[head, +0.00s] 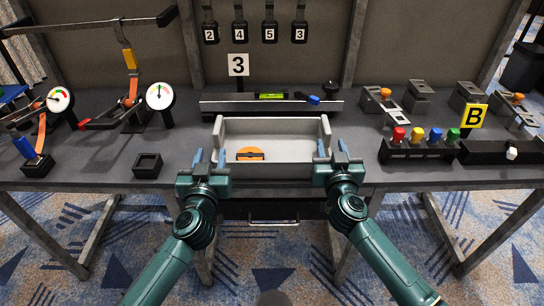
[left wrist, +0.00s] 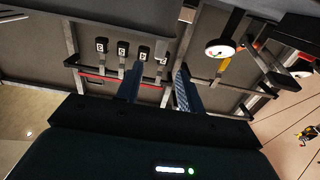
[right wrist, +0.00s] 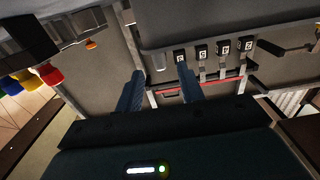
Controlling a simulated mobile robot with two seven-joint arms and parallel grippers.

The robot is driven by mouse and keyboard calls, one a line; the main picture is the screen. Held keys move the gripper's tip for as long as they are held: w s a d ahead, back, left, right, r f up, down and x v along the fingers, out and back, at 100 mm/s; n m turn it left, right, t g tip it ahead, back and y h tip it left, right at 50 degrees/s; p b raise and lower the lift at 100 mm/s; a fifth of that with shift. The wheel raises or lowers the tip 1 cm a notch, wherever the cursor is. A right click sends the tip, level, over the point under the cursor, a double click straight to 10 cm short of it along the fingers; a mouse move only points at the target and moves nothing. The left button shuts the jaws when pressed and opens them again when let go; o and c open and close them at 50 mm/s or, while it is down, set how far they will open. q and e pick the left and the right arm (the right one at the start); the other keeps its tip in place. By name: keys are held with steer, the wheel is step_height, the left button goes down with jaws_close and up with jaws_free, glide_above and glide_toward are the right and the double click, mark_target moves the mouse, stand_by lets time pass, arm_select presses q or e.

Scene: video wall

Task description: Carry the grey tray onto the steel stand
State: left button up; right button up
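The grey tray (head: 285,169) sits on the dark bench near its front edge, with raised side walls and an orange, round-edged object (head: 250,154) inside. My left gripper (head: 210,157) is at the tray's left end, its two fingers apart. My right gripper (head: 332,149) is at the right end, fingers also apart. Both wrist views show a gap between the fingers. I cannot tell whether any finger touches the tray. Behind the tray is a long, low steel-coloured ledge (head: 220,106), possibly the steel stand, carrying a green level (head: 272,96) and a blue-handled tool (head: 312,100).
A "3" sign (head: 238,65) stands behind the ledge. Gauges (head: 160,96) with orange-handled clamps are at left, and a small black box (head: 147,166) is at front left.

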steer(key=shift+s, duration=1.85)
